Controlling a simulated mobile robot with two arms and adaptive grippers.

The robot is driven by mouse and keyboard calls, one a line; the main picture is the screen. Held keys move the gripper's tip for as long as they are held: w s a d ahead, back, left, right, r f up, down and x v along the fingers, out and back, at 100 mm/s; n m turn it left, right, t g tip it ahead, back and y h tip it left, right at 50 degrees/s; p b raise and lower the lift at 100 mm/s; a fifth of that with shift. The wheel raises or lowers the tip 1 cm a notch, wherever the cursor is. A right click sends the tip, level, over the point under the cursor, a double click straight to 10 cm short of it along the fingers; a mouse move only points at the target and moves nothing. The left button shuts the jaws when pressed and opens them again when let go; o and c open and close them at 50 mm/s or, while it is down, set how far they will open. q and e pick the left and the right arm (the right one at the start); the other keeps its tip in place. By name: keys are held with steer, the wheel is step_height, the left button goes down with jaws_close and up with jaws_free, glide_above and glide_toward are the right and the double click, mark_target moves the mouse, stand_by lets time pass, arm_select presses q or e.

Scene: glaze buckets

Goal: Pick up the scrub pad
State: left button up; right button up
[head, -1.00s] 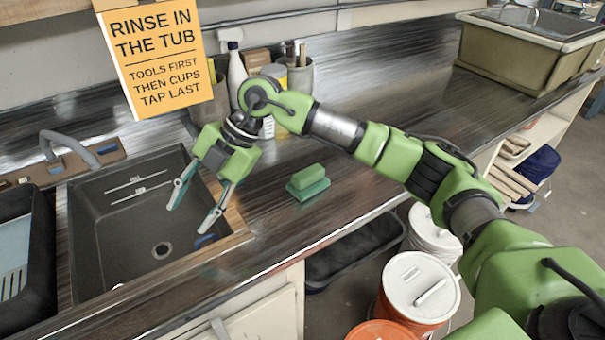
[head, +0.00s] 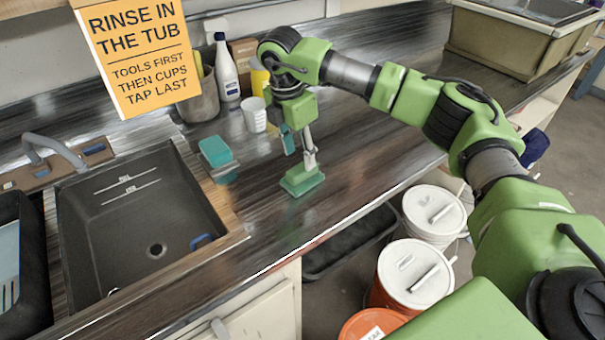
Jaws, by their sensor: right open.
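A green scrub pad (head: 302,181), a block on a wider flat base, lies on the dark counter to the right of the sink. My right gripper (head: 300,160) is open and points down just above and behind it, with one fingertip close to the top of the block. I cannot tell whether that fingertip touches it. A second, teal block (head: 216,152) lies on the counter to the left, nearer the sink. My left gripper is not in view.
A spray bottle (head: 226,70), a white cup (head: 254,114) and a tool holder (head: 199,100) stand along the wall. The sink (head: 130,215) is at left. Lidded buckets (head: 415,275) stand on the floor below the counter. The counter right of the pad is clear.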

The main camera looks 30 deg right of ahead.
mark_target(302, 167)
steer(key=shift+s+d+f+p, duration=0.1)
steer(key=shift+f+p, duration=0.3)
steer(key=shift+f, duration=0.15)
steer(key=f, duration=0.1)
steer(key=f+p, duration=0.1)
steer(key=f, duration=0.1)
steer(key=shift+d+f, duration=0.3)
steer(key=shift+d, duration=0.05)
steer(key=shift+f, duration=0.35)
steer(key=c, duration=1.2)
